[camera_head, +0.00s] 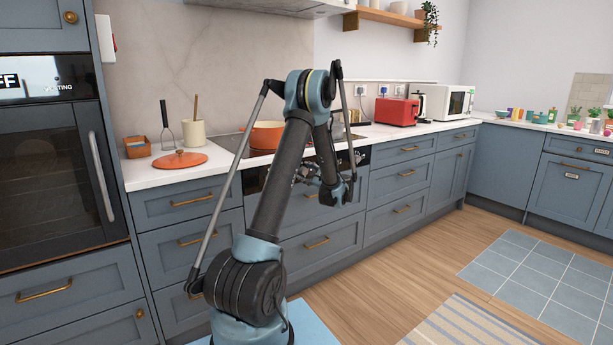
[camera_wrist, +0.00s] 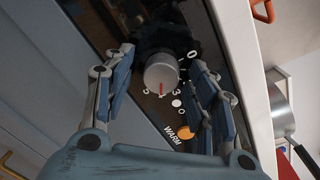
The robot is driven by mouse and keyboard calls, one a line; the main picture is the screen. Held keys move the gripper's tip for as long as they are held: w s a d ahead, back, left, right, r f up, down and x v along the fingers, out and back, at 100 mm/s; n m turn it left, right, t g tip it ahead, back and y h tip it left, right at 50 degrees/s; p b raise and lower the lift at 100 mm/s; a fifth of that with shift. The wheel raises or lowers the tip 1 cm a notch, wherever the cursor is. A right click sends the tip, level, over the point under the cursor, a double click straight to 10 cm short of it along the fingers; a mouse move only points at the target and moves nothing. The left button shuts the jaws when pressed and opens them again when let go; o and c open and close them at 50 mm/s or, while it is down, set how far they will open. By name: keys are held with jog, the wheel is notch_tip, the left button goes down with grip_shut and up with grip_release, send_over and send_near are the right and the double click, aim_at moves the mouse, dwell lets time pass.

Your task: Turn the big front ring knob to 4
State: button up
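A silver round knob (camera_wrist: 161,72) with a red mark sits on a dark control panel (camera_wrist: 150,112) in the wrist view. A 0 shows up and to the right of the knob. My gripper (camera_wrist: 161,62) is open, with one finger on each side of the knob. A gap shows beside the knob, and contact is not visible. In the head view my gripper (camera_head: 318,172) is at the hob front, and the knob cannot be made out.
An orange light (camera_wrist: 184,132) glows by the word WARM on the panel. An orange pot (camera_head: 266,135) stands on the hob (camera_head: 232,143). An orange lid (camera_head: 180,160) lies on the counter.

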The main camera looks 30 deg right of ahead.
jog(key=shift+s, duration=0.25)
jog(key=s+d, duration=0.1)
jog(key=s, duration=1)
jog(key=shift+s+d+r, duration=0.15)
jog(key=shift+r, duration=0.1)
